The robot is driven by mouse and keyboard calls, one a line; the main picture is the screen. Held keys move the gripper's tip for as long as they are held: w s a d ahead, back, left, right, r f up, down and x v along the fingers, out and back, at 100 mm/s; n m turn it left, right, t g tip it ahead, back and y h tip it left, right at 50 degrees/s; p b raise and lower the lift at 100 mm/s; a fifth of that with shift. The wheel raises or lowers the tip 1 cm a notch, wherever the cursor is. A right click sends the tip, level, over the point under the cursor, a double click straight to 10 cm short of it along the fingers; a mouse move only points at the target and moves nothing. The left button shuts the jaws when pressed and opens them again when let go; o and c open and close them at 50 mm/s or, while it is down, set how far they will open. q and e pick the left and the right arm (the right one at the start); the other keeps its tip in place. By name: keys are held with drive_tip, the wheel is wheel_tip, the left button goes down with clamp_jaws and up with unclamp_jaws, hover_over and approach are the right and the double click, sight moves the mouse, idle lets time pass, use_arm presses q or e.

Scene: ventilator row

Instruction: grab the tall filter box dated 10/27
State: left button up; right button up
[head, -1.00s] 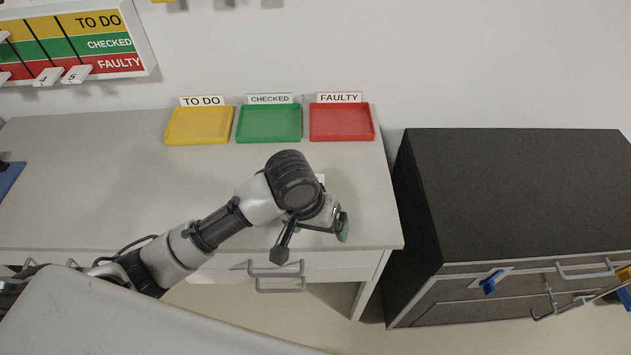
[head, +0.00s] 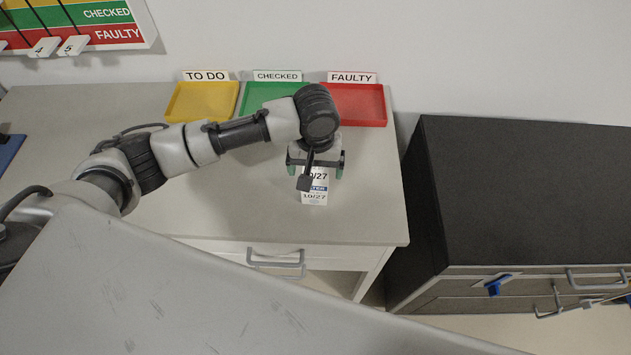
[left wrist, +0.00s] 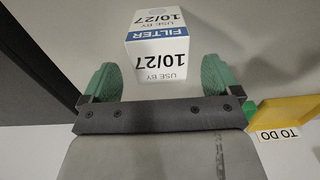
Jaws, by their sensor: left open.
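A white filter box (head: 314,195) with a blue band and the date 10/27 stands on the grey counter, near its front right part. Its upper part is partly hidden by my left gripper (head: 315,170) in the head view. In the left wrist view the box (left wrist: 160,58) appears upside down, with "FILTER" and "USE BY 10/27" readable. My left gripper (left wrist: 158,78) is open, its green fingertips to either side of the near end of the box. I see no clear contact. My right gripper is not in view.
Yellow TO DO (head: 202,117), green CHECKED (head: 262,93) and red FAULTY (head: 358,120) trays lie along the back of the counter (head: 225,205). A dark drawer cabinet (head: 530,190) stands to the right. The counter left of the box is mostly clear.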

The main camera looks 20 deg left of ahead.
sight(318, 193)
use_arm(q)
wheel_tip(318, 193, down, 4)
drive_tip(key=shift+f, duration=0.2)
drive_tip(key=shift+c, duration=0.4)
drive_tip(key=c, duration=0.9)
